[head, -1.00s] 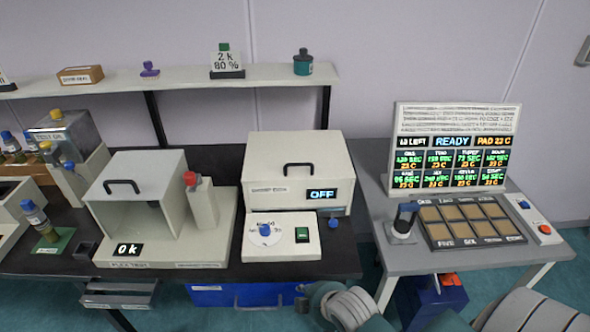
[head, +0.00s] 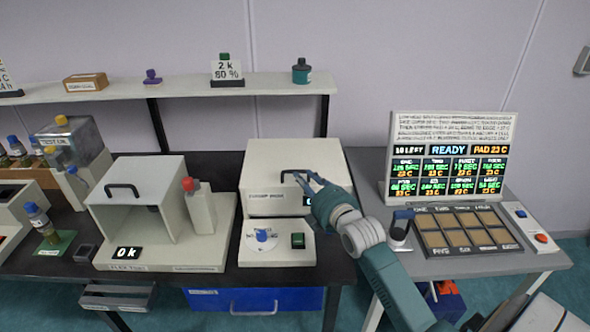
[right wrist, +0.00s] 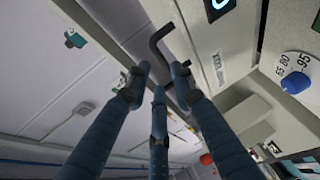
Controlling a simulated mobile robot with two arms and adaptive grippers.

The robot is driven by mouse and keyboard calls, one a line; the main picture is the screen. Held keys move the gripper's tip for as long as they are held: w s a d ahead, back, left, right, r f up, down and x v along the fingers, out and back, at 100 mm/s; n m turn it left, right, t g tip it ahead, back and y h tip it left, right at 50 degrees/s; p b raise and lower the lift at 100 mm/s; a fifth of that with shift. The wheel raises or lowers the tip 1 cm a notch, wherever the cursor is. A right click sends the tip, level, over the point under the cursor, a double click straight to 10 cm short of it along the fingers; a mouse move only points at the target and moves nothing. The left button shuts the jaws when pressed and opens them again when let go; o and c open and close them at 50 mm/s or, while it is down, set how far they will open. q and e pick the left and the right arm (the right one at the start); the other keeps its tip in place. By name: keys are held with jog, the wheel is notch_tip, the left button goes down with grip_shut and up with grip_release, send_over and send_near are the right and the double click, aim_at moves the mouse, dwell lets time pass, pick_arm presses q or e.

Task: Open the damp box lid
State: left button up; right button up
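The damp box (head: 275,205) is a cream box on the dark bench, with a dial and a green button on the panel in front. Its lid (head: 268,160) looks shut and carries a dark bar handle (head: 287,173). My right gripper (head: 305,182) is at the handle's right end, its blue fingers partly covering the handle and the box's display. In the right wrist view the dark handle (right wrist: 180,22) lies just beyond the spread fingertips. The fingers look open, with nothing between them; contact with the handle cannot be told. My left gripper is not in view.
A cream tester (head: 135,220) with its own handle stands to the left. A shelf (head: 190,88) runs behind, holding small items. At right, a grey table (head: 470,262) holds a pad tray (head: 425,238) and a display board (head: 450,125).

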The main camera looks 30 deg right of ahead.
jog(key=p+x, duration=0.1)
jog(key=x, duration=0.6)
jog(key=shift+w+f, duration=0.1)
jog(key=shift+w, duration=0.25)
grip_shut()
